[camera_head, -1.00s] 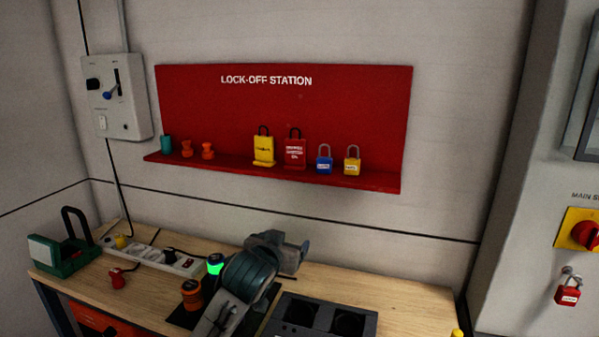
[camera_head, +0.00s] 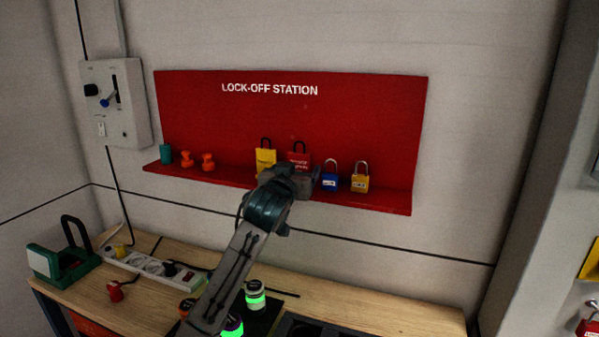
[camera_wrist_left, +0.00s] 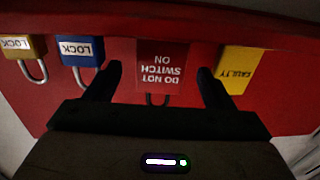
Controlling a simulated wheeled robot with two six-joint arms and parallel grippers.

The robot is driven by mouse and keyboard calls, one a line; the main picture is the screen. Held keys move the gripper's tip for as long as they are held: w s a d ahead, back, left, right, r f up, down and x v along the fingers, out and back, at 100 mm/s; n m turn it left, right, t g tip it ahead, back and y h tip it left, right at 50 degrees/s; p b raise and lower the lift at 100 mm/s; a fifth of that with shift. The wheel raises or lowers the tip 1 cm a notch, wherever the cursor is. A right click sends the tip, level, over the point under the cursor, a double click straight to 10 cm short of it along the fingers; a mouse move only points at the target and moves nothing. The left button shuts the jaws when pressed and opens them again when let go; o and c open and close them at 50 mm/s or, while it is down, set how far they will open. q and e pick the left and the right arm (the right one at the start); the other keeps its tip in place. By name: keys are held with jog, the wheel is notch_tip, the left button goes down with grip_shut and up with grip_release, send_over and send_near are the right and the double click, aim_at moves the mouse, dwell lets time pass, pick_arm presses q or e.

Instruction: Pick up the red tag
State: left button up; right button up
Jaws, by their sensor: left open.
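The red tag (camera_head: 299,157) stands on the red shelf of the lock-off station, its lower part hidden behind my left gripper in the head view. In the left wrist view the red tag (camera_wrist_left: 161,68) reads "DO NOT SWITCH ON", upside down, with a dark loop. My left gripper (camera_head: 303,182) is at the shelf in front of the tag. In the left wrist view its two fingers (camera_wrist_left: 160,80) are apart, one on each side of the tag, with gaps visible. My right gripper is not in view.
The yellow tag (camera_head: 265,160) stands left of the red tag. A blue padlock (camera_head: 329,181) and a yellow padlock (camera_head: 360,183) stand to the right. Orange items (camera_head: 208,161) and a teal cylinder (camera_head: 165,153) sit at the shelf's left. A wooden bench (camera_head: 385,312) lies below.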

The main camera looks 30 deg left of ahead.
aim_at(299, 161)
pick_arm(q)
jog(key=shift+w+a+r+p, duration=0.2)
jog(key=shift+w+p, duration=0.1)
jog(key=shift+w, duration=0.25)
jog(key=shift+w+a+r+p, duration=0.2)
jog(key=shift+w+p, duration=0.1)
jog(key=shift+w, duration=0.2)
jog(key=shift+w+a+f, duration=0.1)
jog(key=shift+w+f, duration=0.05)
jog(key=shift+w, duration=0.25)
jog(key=shift+w+f, duration=0.15)
jog(key=shift+w, duration=0.05)
jog(key=shift+s, duration=0.15)
jog(key=c, duration=1)
jog(key=shift+c, duration=0.4)
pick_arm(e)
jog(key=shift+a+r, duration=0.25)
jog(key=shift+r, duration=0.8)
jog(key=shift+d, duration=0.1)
pick_arm(q)
jog(key=shift+r, duration=0.6)
notch_tip(299, 161, up, 27)
jog(key=b, duration=0.6)
jog(key=shift+b, duration=0.35)
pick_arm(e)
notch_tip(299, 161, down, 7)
